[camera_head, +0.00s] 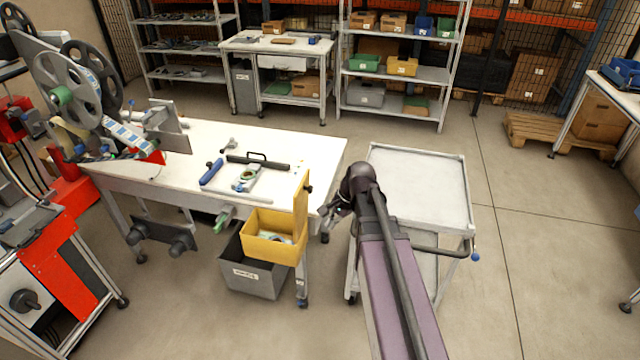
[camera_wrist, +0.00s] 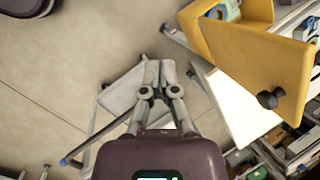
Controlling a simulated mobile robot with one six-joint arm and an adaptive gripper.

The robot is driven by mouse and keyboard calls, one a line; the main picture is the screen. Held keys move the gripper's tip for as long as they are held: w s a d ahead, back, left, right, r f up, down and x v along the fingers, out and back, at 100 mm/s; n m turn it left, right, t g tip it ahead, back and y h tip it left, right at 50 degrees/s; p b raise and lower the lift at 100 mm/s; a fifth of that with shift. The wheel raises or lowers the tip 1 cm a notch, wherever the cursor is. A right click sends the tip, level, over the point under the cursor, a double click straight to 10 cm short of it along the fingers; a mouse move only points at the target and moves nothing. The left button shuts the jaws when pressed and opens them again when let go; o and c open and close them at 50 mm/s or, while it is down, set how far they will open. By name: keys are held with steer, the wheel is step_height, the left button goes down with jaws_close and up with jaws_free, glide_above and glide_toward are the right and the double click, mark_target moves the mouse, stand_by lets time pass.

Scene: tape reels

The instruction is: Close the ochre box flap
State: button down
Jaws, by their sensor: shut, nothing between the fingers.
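The ochre box (camera_head: 273,251) sits at the front right corner of the white workbench, with some small parts inside. Its flap (camera_head: 300,205) stands up on the box's right side, so the box is open. A dark knob (camera_head: 308,188) sticks out from the flap's outer face. In the wrist view the flap (camera_wrist: 250,55) fills the upper right, with its knob (camera_wrist: 270,98) near the lower corner. My gripper (camera_wrist: 158,72) is shut and empty, apart from the flap and to its left in that view. In the head view my gripper (camera_head: 330,212) is right of the flap, partly hidden by my wrist.
A grey bin (camera_head: 250,275) stands below the box. A white cart (camera_head: 418,185) is right of the bench, under and beside my arm. Tools and a blue-handled item (camera_head: 211,172) lie on the workbench (camera_head: 290,145). Open floor lies right of the cart.

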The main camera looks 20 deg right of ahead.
steer(key=w+d+r+m+t+y+p, duration=0.3)
steer(key=w+d+r+m, duration=0.5)
steer(key=m, duration=0.4)
steer(key=shift+w+d+r+y+p, duration=0.2)
steer(key=shift+w+d+y+p, duration=0.2)
steer(key=shift+d, duration=0.65)
steer(key=shift+w+f, duration=0.1)
steer(key=shift+f, duration=0.05)
steer(key=w+a+r+b+x, duration=0.1)
steer(key=r+b+x, duration=0.1)
steer(key=b+x, duration=0.5)
steer(key=shift+a+r+x, duration=0.2)
steer(key=shift+a+x, duration=0.1)
steer(key=shift+x, duration=2.75)
steer(key=shift+d+r, duration=0.1)
